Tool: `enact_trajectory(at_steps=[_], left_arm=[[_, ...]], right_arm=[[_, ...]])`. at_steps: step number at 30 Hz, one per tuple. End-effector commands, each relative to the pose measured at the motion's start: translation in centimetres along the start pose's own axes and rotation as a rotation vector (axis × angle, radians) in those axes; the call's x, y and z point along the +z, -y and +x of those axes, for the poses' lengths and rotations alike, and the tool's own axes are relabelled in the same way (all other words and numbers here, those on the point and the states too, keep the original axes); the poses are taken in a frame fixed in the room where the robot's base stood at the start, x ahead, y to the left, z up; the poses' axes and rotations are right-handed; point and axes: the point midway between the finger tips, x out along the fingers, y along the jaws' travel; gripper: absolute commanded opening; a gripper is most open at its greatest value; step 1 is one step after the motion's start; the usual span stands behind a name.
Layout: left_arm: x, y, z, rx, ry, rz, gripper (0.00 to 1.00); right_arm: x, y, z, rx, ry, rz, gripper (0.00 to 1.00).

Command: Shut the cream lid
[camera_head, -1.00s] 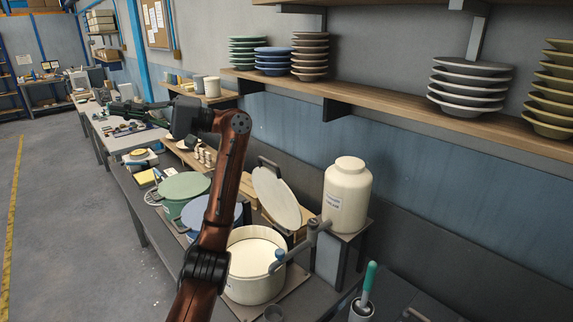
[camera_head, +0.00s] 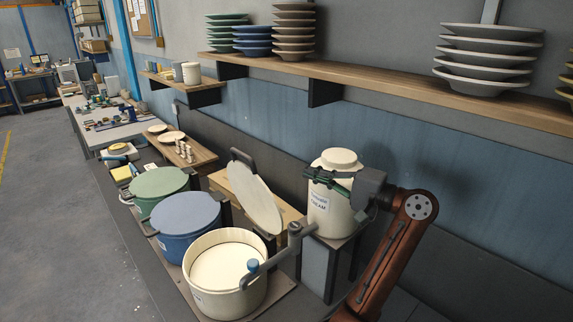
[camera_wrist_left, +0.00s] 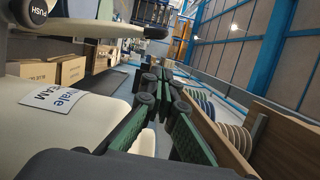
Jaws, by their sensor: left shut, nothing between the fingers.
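The cream lid (camera_head: 258,205) is a round disc standing open and tilted up behind the cream pot (camera_head: 207,301), with a dark handle at its upper edge. The pot's top is uncovered. My left gripper (camera_head: 309,176) is to the right of the lid, in front of the cream jar, and looks apart from the lid. Its green and black fingers are shut and empty, and also show in the left wrist view (camera_wrist_left: 157,84). The lid cannot be clearly made out in the wrist view. My right gripper is not in view.
The cream jar (camera_head: 320,218) stands on a stand close behind my left gripper; its label shows in the wrist view (camera_wrist_left: 58,102). A grey spout (camera_head: 275,255) reaches over the pot. Blue (camera_head: 187,213) and green (camera_head: 160,182) lidded pots stand left. A plate shelf (camera_head: 400,88) runs above.

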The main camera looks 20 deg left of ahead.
Motion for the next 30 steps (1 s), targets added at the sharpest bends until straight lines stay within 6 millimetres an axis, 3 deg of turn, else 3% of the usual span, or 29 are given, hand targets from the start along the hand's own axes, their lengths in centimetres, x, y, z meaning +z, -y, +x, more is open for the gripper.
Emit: enact_trajectory(at_steps=[6, 21, 30], left_arm=[[0.1, 0.1, 4.2, 0.000, 0.005, -0.001, 0.00], [0.3, 0.1, 14.9, -0.002, 0.009, 0.000, 0.00], [0.3, 0.1, 18.7, -0.003, 0.007, 0.002, 0.00]], right_arm=[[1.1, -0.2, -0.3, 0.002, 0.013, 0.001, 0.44], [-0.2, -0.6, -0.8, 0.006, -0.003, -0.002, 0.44], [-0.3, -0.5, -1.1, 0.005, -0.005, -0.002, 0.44]])
